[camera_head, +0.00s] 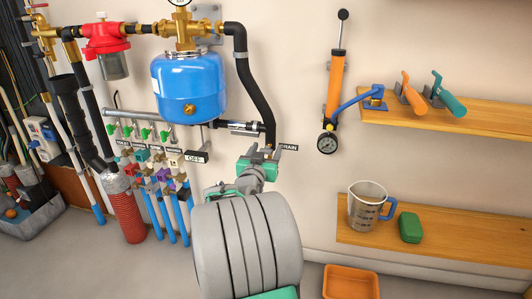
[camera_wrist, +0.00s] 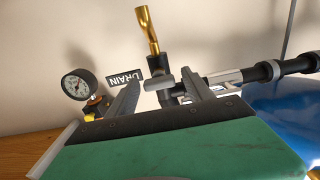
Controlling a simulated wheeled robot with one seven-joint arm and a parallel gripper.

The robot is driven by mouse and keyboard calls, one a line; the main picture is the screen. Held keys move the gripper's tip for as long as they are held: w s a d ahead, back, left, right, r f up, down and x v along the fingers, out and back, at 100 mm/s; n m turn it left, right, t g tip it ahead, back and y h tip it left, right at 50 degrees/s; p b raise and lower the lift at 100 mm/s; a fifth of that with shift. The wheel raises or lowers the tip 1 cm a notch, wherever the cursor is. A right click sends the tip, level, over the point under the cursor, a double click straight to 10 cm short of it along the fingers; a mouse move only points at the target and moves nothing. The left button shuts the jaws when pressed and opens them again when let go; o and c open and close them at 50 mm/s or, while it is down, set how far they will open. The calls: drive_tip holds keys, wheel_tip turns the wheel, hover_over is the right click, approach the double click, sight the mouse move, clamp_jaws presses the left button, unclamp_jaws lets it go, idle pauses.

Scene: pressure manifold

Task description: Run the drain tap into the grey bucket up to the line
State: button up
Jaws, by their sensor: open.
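In the wrist view the drain tap (camera_wrist: 168,88) has a dark body, a grey handle and a brass spout (camera_wrist: 147,30) pointing up in the picture. An upside-down DRAIN label (camera_wrist: 125,77) is beside it. My gripper (camera_wrist: 161,78) is open, its two grey fingers apart on either side of the tap; whether they touch it I cannot tell. In the head view my gripper (camera_head: 262,160) is at the wall below the black drain pipe (camera_head: 256,90), mostly covering the tap. The DRAIN label (camera_head: 288,147) shows right of it. I see no grey bucket or fill line clearly.
A blue tank (camera_head: 189,88) hangs left of the pipe, above several small valves. A hand pump (camera_head: 335,90) hangs to the right. The lower shelf (camera_head: 460,240) holds a measuring jug (camera_head: 366,208) and a green block (camera_head: 410,227). An orange tub (camera_head: 350,283) stands below.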

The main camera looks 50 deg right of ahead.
drive_tip(key=shift+c, duration=0.2)
clamp_jaws()
idle(0.4)
drive_tip(key=shift+n, duration=0.4)
drive_tip(key=n+p, duration=0.1)
drive_tip(key=n, duration=0.2)
drive_tip(key=shift+w+a+r+p, duration=0.1)
drive_tip(key=shift+p, duration=0.25)
drive_tip(key=shift+n+p, duration=0.8)
drive_tip(key=shift+n, duration=1)
drive_tip(key=shift+o, duration=0.2)
unclamp_jaws()
